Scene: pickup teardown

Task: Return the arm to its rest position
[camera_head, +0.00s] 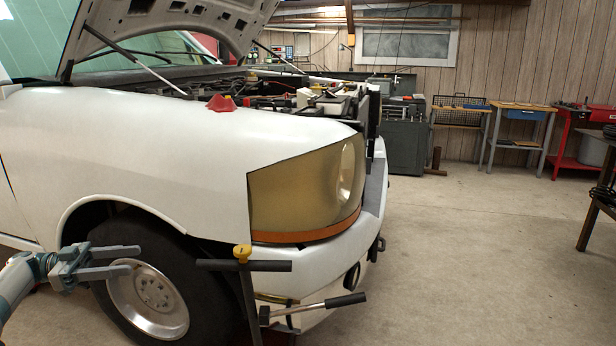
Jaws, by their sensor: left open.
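My left arm (20,284) comes in from the lower left edge. Its gripper (125,260) is open, with two grey fingers apart and nothing seen between them. It shows in front of the front wheel (150,300) of a white pickup (160,150); I cannot tell the exact gap to the tyre. The pickup's hood (170,15) is raised over the engine bay. My right gripper and arm are not in view.
A dark T-shaped stand (245,267) with a yellow knob and a black-gripped bar (345,300) stand by the bumper, right of the gripper. A red item (221,104) lies on the fender. Workbenches (515,110) line the back wall.

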